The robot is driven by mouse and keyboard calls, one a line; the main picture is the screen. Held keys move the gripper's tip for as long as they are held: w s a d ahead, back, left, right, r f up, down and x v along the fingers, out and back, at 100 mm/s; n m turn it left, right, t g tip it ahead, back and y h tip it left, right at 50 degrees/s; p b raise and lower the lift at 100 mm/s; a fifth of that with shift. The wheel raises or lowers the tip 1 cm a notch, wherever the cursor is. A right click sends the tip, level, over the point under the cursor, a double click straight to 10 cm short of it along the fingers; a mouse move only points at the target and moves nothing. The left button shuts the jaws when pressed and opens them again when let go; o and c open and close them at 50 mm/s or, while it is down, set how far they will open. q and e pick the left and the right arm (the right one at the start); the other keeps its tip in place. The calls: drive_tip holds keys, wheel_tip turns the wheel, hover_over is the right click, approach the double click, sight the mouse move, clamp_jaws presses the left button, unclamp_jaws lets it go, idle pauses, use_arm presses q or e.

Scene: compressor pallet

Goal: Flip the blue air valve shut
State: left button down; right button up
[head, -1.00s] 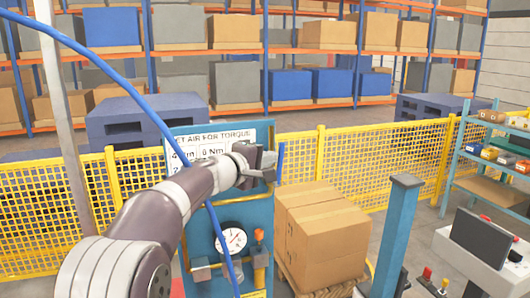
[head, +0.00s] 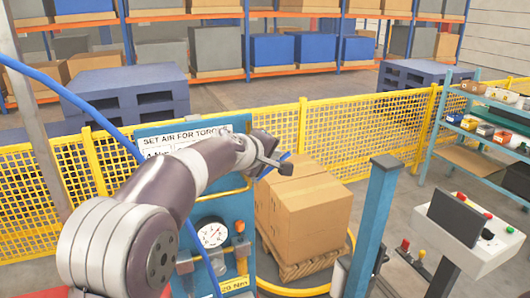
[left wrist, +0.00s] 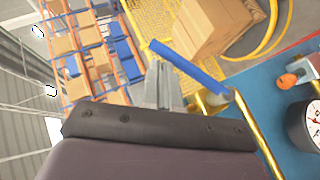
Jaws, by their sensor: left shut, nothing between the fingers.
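The blue air valve's lever (head: 287,156) shows in small pieces behind my left gripper in the head view, at the right edge of the blue panel (head: 237,208). It looks tilted up to the right. In the left wrist view the blue lever (left wrist: 190,68) is a long bar running diagonally from the fingertips to the brass pipe (left wrist: 212,102). My left gripper (head: 284,167) is shut and empty, right beside the lever. Its fingers (left wrist: 157,75) overlap the lever's free end in the wrist view; whether they touch I cannot tell. My right gripper is out of view.
A round gauge (head: 212,232) and an orange knob (head: 239,226) sit low on the panel. Cardboard boxes (head: 306,212) on a pallet stand just right of it. A blue post (head: 375,225) and a console (head: 470,228) stand farther right. Yellow mesh fence (head: 365,130) runs behind.

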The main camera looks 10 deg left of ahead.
use_arm(q)
drive_tip(key=shift+w+d+f+b, duration=0.45)
drive_tip(key=shift+w+d+f, duration=0.05)
drive_tip(key=shift+d+f, duration=0.25)
drive_tip(key=shift+w+d+f+b, duration=0.35)
drive_tip(key=shift+d+f+b, duration=0.25)
drive_tip(key=shift+f, duration=0.2)
drive_tip(key=shift+w+f, duration=0.1)
drive_tip(key=r+p, duration=0.4)
drive_tip(key=r, duration=0.1)
drive_tip(key=shift+w+a+r, duration=0.2)
drive_tip(key=shift+a, duration=0.1)
drive_tip(key=s+d+r, duration=0.2)
drive_tip(key=s+r, duration=0.2)
drive_tip(key=r, duration=0.2)
drive_tip(key=shift+s+d+r, duration=0.35)
drive_tip(key=shift+d+r, duration=0.05)
drive_tip(key=shift+w, duration=0.1)
